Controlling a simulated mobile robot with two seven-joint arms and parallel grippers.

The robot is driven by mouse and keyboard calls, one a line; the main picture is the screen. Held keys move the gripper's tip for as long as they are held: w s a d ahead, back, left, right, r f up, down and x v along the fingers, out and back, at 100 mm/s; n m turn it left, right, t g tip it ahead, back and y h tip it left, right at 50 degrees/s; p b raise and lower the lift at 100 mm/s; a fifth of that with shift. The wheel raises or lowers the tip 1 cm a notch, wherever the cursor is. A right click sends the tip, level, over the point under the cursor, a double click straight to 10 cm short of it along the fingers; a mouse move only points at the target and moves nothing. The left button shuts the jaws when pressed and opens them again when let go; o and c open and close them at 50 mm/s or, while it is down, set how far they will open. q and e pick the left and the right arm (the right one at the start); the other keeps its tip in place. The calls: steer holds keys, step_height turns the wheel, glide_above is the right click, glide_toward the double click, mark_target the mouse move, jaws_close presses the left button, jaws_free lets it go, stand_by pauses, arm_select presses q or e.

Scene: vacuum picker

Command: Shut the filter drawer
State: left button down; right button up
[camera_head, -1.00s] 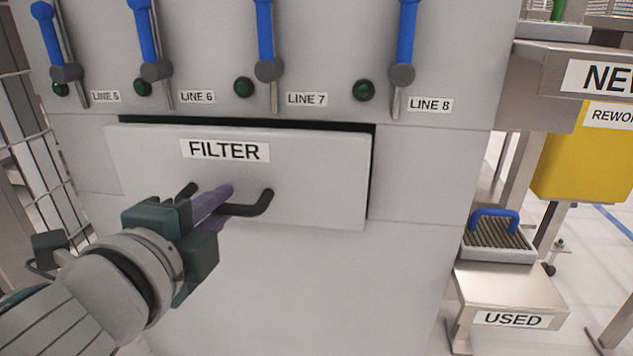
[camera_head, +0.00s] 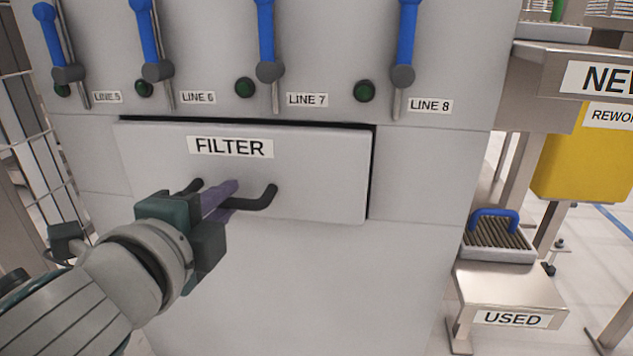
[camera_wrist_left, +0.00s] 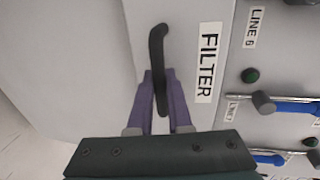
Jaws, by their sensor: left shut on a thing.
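The filter drawer (camera_head: 310,170) is a light grey front labelled FILTER in the head view. A dark gap shows along its top and right edges, so it stands slightly proud of the cabinet. Its black bar handle (camera_head: 262,198) is partly hidden by my gripper. My left gripper (camera_head: 222,200), with purple fingers, is shut on the handle. In the left wrist view the fingers (camera_wrist_left: 161,105) lie on both sides of the black handle (camera_wrist_left: 158,55). My right gripper is not in view.
The grey cabinet (camera_head: 330,280) has blue levers (camera_head: 264,35) and green buttons above the drawer. At the right, a used filter with a blue handle (camera_head: 494,222) rests on the stand labelled USED (camera_head: 512,300). A yellow bin (camera_head: 590,165) is behind. A wire fence stands left.

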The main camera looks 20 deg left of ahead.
arm_select(q)
steer(key=shift+x, duration=1.25)
steer(key=c, duration=0.8)
jaws_free()
steer(key=shift+w+r, duration=0.15)
steer(key=shift+r, duration=0.1)
steer(key=shift+c, duration=0.2)
steer(key=p+v, duration=0.2)
steer(key=v, duration=0.8)
steer(key=shift+p, duration=0.3)
steer(key=shift+r, duration=0.1)
